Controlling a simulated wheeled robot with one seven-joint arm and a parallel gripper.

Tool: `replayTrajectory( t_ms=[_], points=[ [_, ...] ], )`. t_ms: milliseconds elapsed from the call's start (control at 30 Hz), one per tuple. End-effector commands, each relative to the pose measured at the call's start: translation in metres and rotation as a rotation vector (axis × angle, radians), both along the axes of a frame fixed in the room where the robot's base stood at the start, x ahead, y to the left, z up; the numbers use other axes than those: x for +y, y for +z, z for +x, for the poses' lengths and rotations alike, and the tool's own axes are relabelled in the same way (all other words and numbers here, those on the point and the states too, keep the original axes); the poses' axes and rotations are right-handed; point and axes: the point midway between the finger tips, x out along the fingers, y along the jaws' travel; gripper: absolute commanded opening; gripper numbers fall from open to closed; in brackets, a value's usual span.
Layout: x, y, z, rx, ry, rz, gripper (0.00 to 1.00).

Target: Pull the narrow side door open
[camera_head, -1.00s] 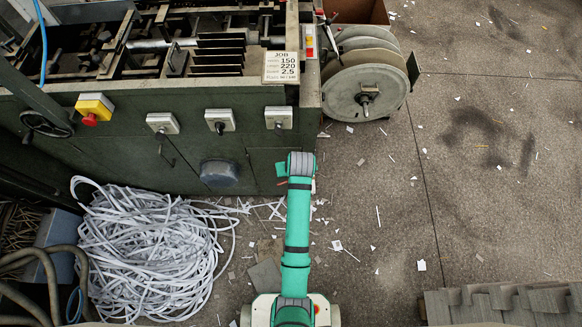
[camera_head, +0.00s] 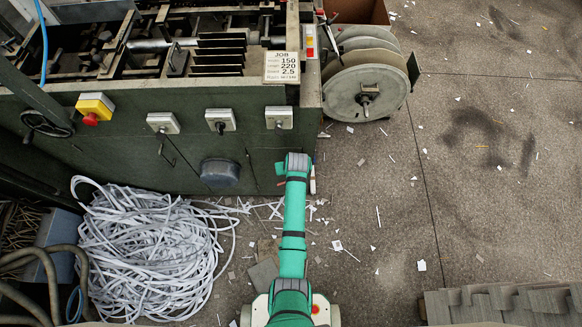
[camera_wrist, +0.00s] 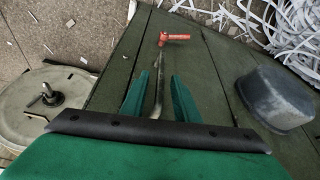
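The narrow side door (camera_wrist: 188,62) is a dark green panel on the machine's side, with seams along its edges in the wrist view. In the head view part of it shows left of my arm (camera_head: 265,168). A bent metal lever with a red grip (camera_wrist: 175,37) stands in front of it; the red end also peeks out in the head view (camera_head: 281,183). My gripper (camera_wrist: 158,85) is open, its two green fingers apart on either side of the lever's shaft. I cannot tell whether they touch it. In the head view my arm hides the fingers. The door looks shut.
A grey rounded housing (camera_head: 220,172) juts from the panel to the left. White strip waste (camera_head: 150,250) is heaped on the floor below. A large reel (camera_head: 366,92) stands at the machine's right corner. The floor (camera_head: 480,200) to the right is mostly clear.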

Motion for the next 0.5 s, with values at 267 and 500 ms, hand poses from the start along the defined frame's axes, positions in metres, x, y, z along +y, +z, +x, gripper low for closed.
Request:
replayTrajectory(
  t_ms=[267,500],
  points=[
    [-0.0004,-0.0007,-0.0001,0.0,0.0,0.0,0.21],
    [-0.0004,-0.0005,-0.0001,0.0,0.0,0.0,0.0]
  ],
)
